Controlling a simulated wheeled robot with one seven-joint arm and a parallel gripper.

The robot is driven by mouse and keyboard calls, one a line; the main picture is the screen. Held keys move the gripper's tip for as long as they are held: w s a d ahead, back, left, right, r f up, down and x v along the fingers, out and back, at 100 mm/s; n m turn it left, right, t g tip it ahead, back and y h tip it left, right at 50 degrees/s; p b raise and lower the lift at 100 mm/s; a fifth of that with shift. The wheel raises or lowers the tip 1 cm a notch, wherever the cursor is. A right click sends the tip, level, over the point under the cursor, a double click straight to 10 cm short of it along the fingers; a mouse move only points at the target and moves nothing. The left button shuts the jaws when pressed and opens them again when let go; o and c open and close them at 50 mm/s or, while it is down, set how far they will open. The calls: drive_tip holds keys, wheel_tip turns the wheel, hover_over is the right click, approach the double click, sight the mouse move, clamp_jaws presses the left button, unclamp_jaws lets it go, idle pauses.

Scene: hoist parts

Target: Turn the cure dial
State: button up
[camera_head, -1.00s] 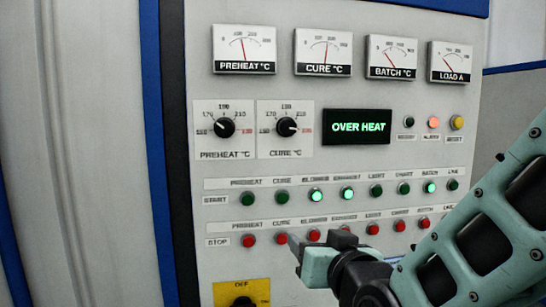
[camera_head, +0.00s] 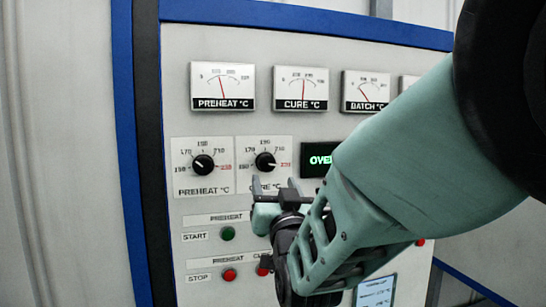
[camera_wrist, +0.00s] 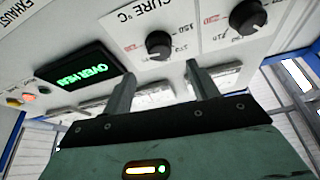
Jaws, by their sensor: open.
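The black cure dial (camera_head: 265,161) is on the panel's right-hand scale plate, with its pointer toward the right, high end of the scale. It also shows in the wrist view (camera_wrist: 159,45). My gripper (camera_head: 274,189) is just below the cure dial in the head view, open and empty. In the wrist view its two fingers (camera_wrist: 160,76) are spread apart, with the dial ahead, beyond the gap between them. I see no contact with the dial. The lower part of the cure plate is partly hidden by my gripper in the head view.
The preheat dial (camera_head: 202,165) is close by on the left. The display (camera_head: 316,159) reading OVER HEAT is on the right, partly covered by my arm. Meters are above; a green start button (camera_head: 228,233) and red stop button (camera_head: 229,275) are below.

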sight(268, 164)
drive_tip(key=p+x, duration=0.3)
drive_tip(key=x, duration=0.4)
drive_tip(key=shift+w+r, duration=0.15)
drive_tip(key=shift+w, duration=0.2)
drive_tip(key=c, duration=0.9)
